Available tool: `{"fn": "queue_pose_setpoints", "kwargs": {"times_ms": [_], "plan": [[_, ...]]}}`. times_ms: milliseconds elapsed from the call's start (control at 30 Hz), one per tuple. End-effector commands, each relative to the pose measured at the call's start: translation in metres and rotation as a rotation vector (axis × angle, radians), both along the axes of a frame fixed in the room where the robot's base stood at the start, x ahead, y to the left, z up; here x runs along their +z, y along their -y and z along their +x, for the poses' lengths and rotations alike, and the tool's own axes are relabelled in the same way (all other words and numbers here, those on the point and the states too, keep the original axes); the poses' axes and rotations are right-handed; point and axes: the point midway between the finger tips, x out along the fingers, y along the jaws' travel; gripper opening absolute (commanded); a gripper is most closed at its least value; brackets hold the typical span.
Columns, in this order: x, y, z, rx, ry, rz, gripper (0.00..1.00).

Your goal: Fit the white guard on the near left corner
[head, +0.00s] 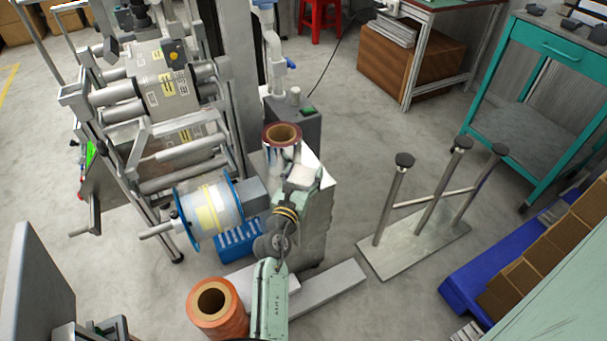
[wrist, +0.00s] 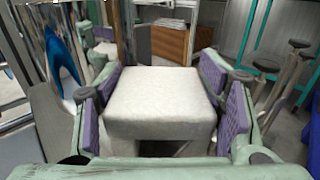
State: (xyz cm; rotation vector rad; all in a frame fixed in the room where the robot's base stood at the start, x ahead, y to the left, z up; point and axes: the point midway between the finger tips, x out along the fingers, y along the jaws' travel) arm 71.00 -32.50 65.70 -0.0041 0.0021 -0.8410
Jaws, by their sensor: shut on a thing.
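The white guard (wrist: 160,95) is a pale, slightly rough block with a flat top and a front face. It sits between the purple finger pads of my gripper (wrist: 160,82) in the wrist view, held roughly level. In the head view my gripper (head: 300,180) is at the centre, just in front of a shiny film roll (head: 282,139) with a brown core. The guard (head: 304,173) shows there only as a small pale patch. The guard's underside is hidden, and I cannot make out the near left corner.
A metal roller machine (head: 165,95) stands on the left, with a blue-flanged reel (head: 208,212) on its shaft. An orange roll (head: 218,308) stands in front. A three-post stand (head: 413,246) is on the right, near a blue pallet (head: 478,272) with boxes. Grey floor is open between them.

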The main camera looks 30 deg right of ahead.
Motion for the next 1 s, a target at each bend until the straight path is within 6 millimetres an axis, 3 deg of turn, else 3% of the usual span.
{"fn": "queue_pose_setpoints", "kwargs": {"times_ms": [167,200,467,867,1000], "plan": [[-0.005,-0.001,0.001,0.002,0.000,0.000,0.34],[-0.003,0.000,0.001,0.001,0.000,0.000,0.64],[-0.003,0.000,0.000,0.000,-0.001,0.001,0.82],[0.002,0.000,-0.001,-0.002,0.000,0.001,0.82],[-0.002,-0.016,-0.012,0.002,0.000,0.006,0.82]]}}
